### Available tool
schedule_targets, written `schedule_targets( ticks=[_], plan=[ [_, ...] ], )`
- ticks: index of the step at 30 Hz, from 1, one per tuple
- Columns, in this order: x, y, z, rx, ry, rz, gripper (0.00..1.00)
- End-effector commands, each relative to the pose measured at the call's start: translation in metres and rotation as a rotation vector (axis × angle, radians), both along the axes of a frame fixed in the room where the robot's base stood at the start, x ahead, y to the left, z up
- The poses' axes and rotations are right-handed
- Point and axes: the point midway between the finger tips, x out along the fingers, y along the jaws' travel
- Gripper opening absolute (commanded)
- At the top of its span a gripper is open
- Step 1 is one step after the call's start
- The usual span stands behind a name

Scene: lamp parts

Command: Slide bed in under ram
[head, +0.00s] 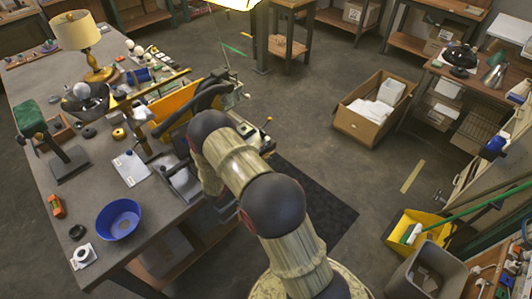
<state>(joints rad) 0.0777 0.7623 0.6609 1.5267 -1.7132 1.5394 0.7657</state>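A machine with a yellow panel (175,102) and dark curved parts (205,92) stands at the right edge of the long grey workbench (75,178). It looks like the press, but its bed and ram cannot be told apart here. Levers with orange knobs (268,119) stick out on its right. My jointed arm reaches up from the bottom and covers much of the machine's near side. My gripper cannot be made out behind the arm and the dark parts, so its fingers and any hold are hidden.
The bench also holds a blue bowl (118,219), a white tape roll (83,256), a green-topped stand (50,140) and a lamp (82,45). A cardboard box (374,108) and yellow bin (414,236) stand on the floor at right. Open floor lies between.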

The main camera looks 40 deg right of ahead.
Motion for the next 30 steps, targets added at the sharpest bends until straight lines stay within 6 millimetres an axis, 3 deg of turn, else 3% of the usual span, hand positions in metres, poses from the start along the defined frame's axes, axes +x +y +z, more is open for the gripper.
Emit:
schedule_targets(
  ticks=[6,17,22,30],
  plan=[
    [0.000,0.000,0.000,0.001,-0.001,0.001,0.28],
    [0.001,0.003,0.002,-0.003,-0.004,0.001,0.28],
    [0.001,0.026,0.002,-0.003,-0.004,0.005,0.28],
    [-0.003,0.082,0.002,-0.002,-0.004,0.005,0.28]
  ],
)
